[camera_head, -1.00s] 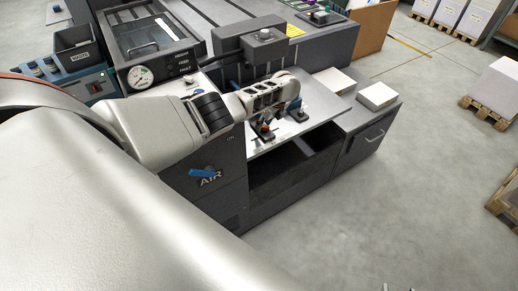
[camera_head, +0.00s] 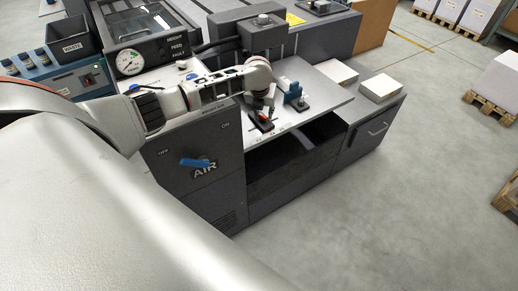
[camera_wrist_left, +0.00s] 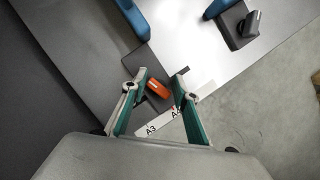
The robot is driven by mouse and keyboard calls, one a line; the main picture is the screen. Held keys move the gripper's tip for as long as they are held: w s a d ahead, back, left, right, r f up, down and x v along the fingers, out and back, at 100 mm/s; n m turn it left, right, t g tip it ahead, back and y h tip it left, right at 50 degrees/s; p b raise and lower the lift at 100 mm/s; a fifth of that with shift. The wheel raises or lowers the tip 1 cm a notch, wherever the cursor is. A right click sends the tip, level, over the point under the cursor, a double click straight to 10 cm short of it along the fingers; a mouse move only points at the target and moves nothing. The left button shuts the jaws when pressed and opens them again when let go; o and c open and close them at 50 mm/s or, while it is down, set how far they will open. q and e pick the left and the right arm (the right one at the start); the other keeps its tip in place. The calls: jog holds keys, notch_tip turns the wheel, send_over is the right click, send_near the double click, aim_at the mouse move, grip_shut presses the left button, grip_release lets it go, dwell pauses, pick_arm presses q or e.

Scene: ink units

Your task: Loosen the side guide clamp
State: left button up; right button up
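The side guide clamp shows an orange-red lever (camera_head: 262,122) on a dark block on the steel feed board (camera_head: 325,98). In the left wrist view the orange lever (camera_wrist_left: 157,89) lies between the fingertips of my left gripper (camera_wrist_left: 160,82). The fingers are apart, one on each side of the lever; I cannot tell whether either touches it. In the head view my left gripper (camera_head: 262,103) hangs just above the clamp and partly hides it. My right gripper is not in view.
A second guide with a blue bracket (camera_head: 291,92) stands just right of the clamp; its grey knob (camera_wrist_left: 251,22) shows in the wrist view. Paper stacks (camera_head: 381,87) lie at the right. A blue AIR handle (camera_head: 195,162) is on the front panel.

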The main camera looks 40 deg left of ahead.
pick_arm(q)
jog(key=p+v, duration=0.3)
jog(key=v, duration=0.5)
jog(key=s+d+f+n+t+h, duration=0.1)
jog(key=s+d+f+n, duration=0.3)
jog(key=d, duration=0.4)
jog(key=s+d+f+n+t+h, duration=0.1)
jog(key=s+d+f+n, duration=0.1)
jog(key=s+d+f, duration=0.4)
jog(key=s+d+r+n+t+y, duration=0.1)
jog(key=s+r+n, duration=0.2)
jog(key=s+n, duration=0.9)
jog(key=shift+s+n+t, duration=0.3)
jog(key=shift+s, duration=0.85)
jog(key=shift+d, duration=0.15)
